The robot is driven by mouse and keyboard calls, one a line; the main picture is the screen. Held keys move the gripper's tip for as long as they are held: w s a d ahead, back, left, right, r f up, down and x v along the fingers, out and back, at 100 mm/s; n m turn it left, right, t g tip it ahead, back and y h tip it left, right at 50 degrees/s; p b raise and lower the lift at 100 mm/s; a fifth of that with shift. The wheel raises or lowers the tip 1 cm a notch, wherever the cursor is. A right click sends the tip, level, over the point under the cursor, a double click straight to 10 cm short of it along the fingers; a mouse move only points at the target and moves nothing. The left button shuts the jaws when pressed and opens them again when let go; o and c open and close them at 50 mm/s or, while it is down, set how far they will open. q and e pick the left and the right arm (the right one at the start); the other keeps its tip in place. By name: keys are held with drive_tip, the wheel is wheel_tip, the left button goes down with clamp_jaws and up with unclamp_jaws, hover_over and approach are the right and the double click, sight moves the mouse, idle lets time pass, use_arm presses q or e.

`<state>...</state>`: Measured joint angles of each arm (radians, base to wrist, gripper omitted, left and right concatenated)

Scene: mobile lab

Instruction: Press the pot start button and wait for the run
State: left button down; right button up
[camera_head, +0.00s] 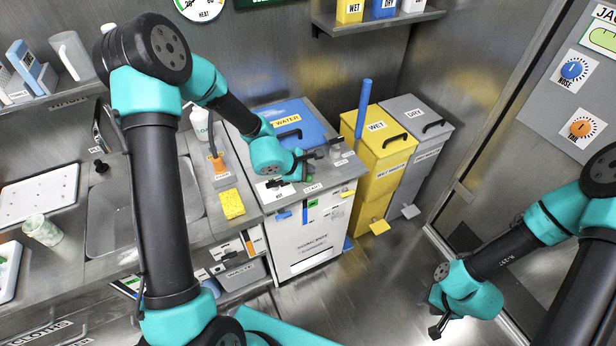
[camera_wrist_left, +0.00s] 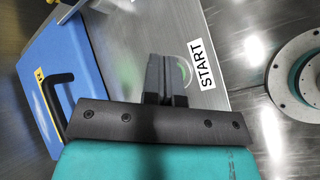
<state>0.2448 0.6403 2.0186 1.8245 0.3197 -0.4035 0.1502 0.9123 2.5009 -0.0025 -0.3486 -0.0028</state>
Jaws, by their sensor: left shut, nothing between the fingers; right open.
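The white cabinet (camera_head: 312,246) has a metal top. A START label (camera_wrist_left: 201,63) shows in the left wrist view, beside a round green-edged spot (camera_wrist_left: 184,74) partly hidden by my fingers. A small green spot (camera_head: 310,178) shows on the cabinet top in the head view. My left gripper (camera_head: 314,159) is over this top, and its shut, empty fingers (camera_wrist_left: 166,75) lie in front of the green spot. I cannot tell whether they touch it. My right gripper (camera_head: 438,328) is open and empty, low over the floor at right.
A blue WATER lid (camera_head: 288,118) with a dark handle is close to my left wrist. Yellow WET (camera_head: 374,150) and grey DRY (camera_head: 415,125) bins stand to the right. A sink (camera_head: 115,215) and counter with a yellow sponge (camera_head: 231,204) are left. The floor between the arms is mostly clear.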

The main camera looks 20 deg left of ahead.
sight(308, 178)
use_arm(q)
drive_tip(key=shift+f, duration=0.15)
idle(0.5)
drive_tip(key=shift+f, duration=0.3)
drive_tip(key=shift+f, duration=0.45)
idle(0.9)
drive_tip(key=shift+r, duration=0.9)
drive_tip(key=shift+r, duration=2.5)
